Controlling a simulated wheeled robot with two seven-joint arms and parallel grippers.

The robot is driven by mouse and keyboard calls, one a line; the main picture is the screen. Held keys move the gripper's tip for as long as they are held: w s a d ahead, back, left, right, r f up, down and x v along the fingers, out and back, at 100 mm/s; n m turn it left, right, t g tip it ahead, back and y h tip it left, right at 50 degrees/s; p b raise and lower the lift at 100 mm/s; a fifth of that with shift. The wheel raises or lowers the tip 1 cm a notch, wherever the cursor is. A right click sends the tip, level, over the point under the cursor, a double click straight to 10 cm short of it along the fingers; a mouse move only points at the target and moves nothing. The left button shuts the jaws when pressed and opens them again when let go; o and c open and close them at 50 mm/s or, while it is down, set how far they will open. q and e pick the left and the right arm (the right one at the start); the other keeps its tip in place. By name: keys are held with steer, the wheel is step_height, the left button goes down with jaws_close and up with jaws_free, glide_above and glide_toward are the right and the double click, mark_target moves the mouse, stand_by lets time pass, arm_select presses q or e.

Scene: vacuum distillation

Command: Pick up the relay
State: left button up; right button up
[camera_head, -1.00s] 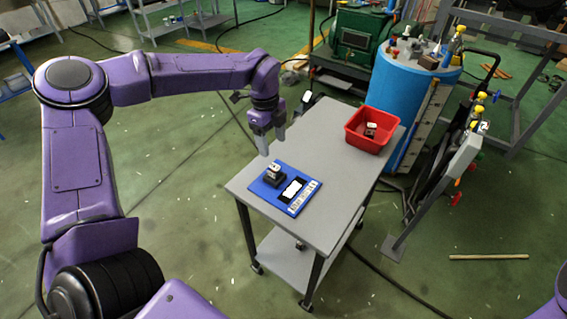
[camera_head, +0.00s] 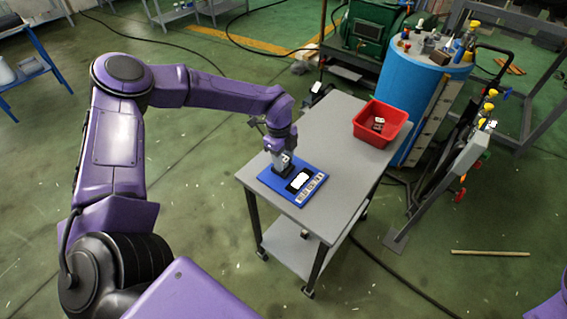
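A blue board (camera_head: 317,174) lies on the grey cart top, with a black part bearing a white label (camera_head: 299,181) on its middle. My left gripper (camera_head: 281,166) points down over the far left part of the board, where the relay sits. The gripper covers most of the relay, and I cannot tell whether the fingers are closed on it. A similar small dark part with a white top (camera_head: 378,124) lies in the red bin (camera_head: 391,113). My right gripper is out of view.
The grey cart (camera_head: 346,124) has free top area around the board and toward the bin. A blue tank (camera_head: 423,88) stands behind the bin. A hand truck with a grey box (camera_head: 467,152) stands to the right of the cart.

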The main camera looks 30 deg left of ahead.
mark_target(284, 159)
arm_select(q)
steer(key=shift+c, duration=1.1)
steer(key=shift+r, duration=0.35)
step_height(284, 159, up, 3)
steer(key=shift+f+b, duration=0.1)
steer(key=shift+b, duration=0.25)
steer(key=s+r+b, duration=0.1)
steer(key=s+r, duration=0.2)
steer(key=s, duration=0.1)
steer(key=s+d+r, duration=0.1)
steer(key=s+r, duration=0.2)
steer(key=s, duration=0.2)
steer(key=s+d+r+b, duration=0.1)
steer(key=s+r, duration=0.2)
steer(key=s, duration=0.1)
steer(key=shift+s+d+r+b, duration=0.15)
steer(key=shift+s+r+b, duration=0.15)
steer(key=shift+s+b, duration=0.1)
